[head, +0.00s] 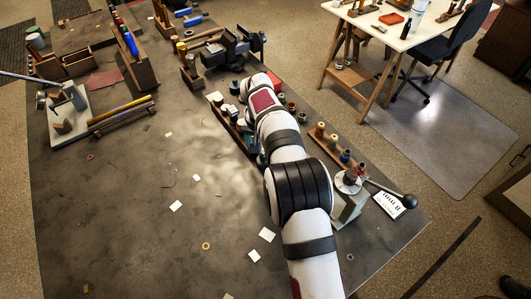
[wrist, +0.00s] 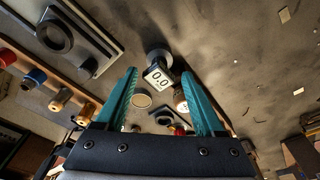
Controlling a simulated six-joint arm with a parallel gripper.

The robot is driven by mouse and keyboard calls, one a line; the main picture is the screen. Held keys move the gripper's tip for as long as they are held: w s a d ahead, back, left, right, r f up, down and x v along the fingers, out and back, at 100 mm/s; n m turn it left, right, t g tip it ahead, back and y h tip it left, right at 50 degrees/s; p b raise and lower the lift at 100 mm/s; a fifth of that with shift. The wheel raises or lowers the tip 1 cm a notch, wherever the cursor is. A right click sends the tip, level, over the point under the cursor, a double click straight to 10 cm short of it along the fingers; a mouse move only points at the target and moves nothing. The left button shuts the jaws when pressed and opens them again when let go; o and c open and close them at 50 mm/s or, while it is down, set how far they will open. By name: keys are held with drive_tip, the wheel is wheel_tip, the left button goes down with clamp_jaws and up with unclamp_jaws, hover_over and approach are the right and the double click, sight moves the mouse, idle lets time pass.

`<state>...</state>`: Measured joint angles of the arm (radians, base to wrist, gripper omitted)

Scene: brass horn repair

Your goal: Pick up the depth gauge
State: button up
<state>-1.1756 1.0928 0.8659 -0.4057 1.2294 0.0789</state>
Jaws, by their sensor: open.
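The depth gauge (wrist: 158,77), with a pale display reading 0.0 and a dark round part at its far end, lies on the dark bench in the wrist view. My gripper (wrist: 158,74) has two teal fingers spread apart, one to each side of the gauge in the picture. Nothing is held between them. I cannot tell how far the fingertips are above the gauge. In the head view my arm covers the gripper and the gauge.
Around the gauge lie a tan disc (wrist: 141,100) and other small round parts. A grey block with a ring (wrist: 58,33) and a rack of coloured spools stand left. In the head view, a vise (head: 226,52) stands behind; the bench's left middle is largely clear.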

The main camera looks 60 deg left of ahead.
drive_tip(key=f, duration=0.3)
drive_tip(key=w+f, duration=0.1)
drive_tip(key=f, duration=0.1)
drive_tip(key=shift+a+f, duration=0.3)
drive_tip(key=shift+a, duration=0.05)
clamp_jaws()
